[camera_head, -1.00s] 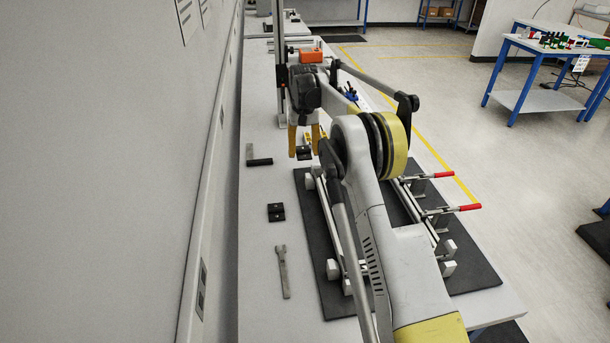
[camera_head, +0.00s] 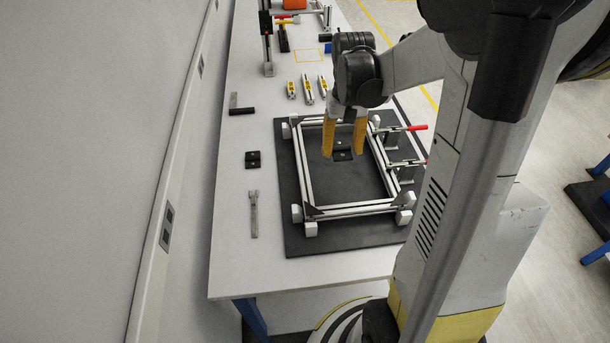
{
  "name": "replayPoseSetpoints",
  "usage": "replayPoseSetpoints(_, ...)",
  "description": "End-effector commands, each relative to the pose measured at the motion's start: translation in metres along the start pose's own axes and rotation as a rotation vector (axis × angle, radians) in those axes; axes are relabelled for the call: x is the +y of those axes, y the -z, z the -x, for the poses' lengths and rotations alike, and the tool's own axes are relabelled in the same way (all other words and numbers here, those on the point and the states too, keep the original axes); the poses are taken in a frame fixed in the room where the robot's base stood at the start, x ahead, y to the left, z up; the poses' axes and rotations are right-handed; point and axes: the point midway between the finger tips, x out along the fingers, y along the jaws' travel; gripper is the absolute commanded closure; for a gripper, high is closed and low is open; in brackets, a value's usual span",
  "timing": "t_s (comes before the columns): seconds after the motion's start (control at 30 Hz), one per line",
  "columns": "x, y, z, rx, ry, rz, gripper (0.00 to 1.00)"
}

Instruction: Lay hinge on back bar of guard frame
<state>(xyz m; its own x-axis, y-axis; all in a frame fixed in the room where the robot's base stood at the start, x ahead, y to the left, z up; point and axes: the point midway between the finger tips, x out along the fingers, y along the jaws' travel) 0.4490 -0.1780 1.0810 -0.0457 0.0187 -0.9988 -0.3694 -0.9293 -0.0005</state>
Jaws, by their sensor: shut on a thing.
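The guard frame (camera_head: 306,178), made of silver bars with white corner blocks, lies flat on a dark mat (camera_head: 290,235). My gripper (camera_head: 343,150) points down over the frame's opening, its yellow fingers shut on a small black hinge (camera_head: 343,154). In the picture the hinge is inside the frame's outline, nearer the far bar and right bar than the near bar (camera_head: 350,211). Its height above the mat is hard to tell. My fingers partly cover the far bar (camera_head: 312,121). A second black hinge (camera_head: 252,160) lies on the table left of the mat.
Red-handled clamps (camera_head: 405,129) stand along the frame's right side. A wrench (camera_head: 254,214) and a black-and-silver angle piece (camera_head: 240,106) lie on the left of the table. Yellow-marked pieces (camera_head: 308,89) lie beyond the frame, near an upright post (camera_head: 267,45).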

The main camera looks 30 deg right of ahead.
Motion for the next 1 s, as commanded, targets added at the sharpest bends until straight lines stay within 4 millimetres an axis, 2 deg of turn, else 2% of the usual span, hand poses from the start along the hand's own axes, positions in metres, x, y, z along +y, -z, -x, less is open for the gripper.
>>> replayPoseSetpoints(0.03,0.004,-0.014,0.000,-0.001,0.000,-0.007,0.86)
replayPoseSetpoints(0.1,0.007,-0.028,-0.001,-0.003,0.001,-0.013,0.86)
replayPoseSetpoints(0.27,0.005,-0.040,-0.007,-0.005,0.001,-0.016,0.86)
replayPoseSetpoints(0.37,-0.008,-0.033,-0.018,-0.005,0.001,-0.014,0.86)
replayPoseSetpoints(0.7,-0.075,0.011,-0.063,-0.005,0.002,-0.014,0.86)
replayPoseSetpoints(0.83,-0.087,0.020,-0.070,-0.005,0.002,-0.017,0.86)
replayPoseSetpoints(1.0,-0.090,0.022,-0.080,-0.005,0.002,-0.018,0.86)
